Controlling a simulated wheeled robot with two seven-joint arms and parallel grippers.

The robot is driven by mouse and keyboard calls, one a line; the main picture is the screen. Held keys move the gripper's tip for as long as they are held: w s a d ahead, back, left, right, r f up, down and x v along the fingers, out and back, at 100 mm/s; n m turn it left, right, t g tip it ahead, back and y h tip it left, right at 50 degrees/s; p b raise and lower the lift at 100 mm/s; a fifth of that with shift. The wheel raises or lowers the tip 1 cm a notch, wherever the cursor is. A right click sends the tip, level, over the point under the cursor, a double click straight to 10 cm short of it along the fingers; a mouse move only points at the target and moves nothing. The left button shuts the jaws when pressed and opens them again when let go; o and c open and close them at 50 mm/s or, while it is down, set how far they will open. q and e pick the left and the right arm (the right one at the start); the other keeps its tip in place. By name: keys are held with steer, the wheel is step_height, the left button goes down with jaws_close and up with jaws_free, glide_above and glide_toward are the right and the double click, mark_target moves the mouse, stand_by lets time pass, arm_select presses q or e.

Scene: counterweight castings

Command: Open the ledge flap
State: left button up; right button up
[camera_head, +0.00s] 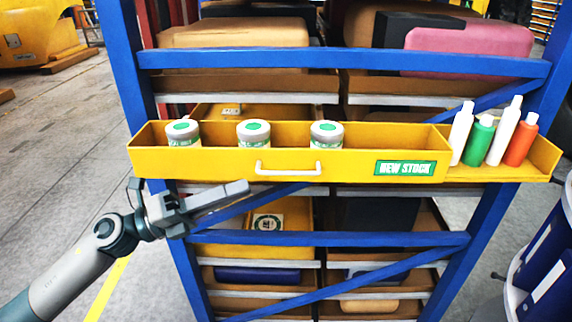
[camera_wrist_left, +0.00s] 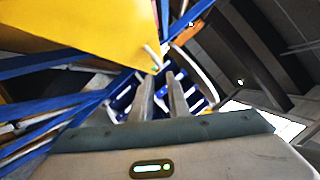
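The yellow ledge flap (camera_head: 215,166) stands upright across the front of the blue rack, with a green and white label reading about "NEW STOCK" (camera_head: 405,168). A white bar handle (camera_head: 288,169) sits at its middle; in the left wrist view a pale rod, likely this handle (camera_wrist_left: 152,58), shows just past the fingertips. My left gripper (camera_head: 246,190) is below the flap's lower edge, left of the handle and apart from it. In the left wrist view its two fingers (camera_wrist_left: 160,78) are parted with nothing between them. My right gripper is out of view.
Several grey-lidded jars, one the middle jar (camera_head: 253,132), stand behind the flap. Several bottles, including an orange bottle (camera_head: 517,140), stand on the yellow ledge's right end (camera_head: 545,158). The blue rack (camera_head: 340,59) has diagonal bars below. Open floor (camera_head: 50,165) lies left.

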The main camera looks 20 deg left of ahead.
mark_target(286, 173)
arm_select(q)
steer(key=p+x, duration=0.5)
steer(key=x, duration=0.5)
steer(key=shift+r, duration=0.1)
steer(key=shift+w+d+p, duration=0.2)
steer(key=shift+d+p, duration=0.1)
steer(key=shift+p, duration=0.05)
jaws_close()
stand_by(0.9)
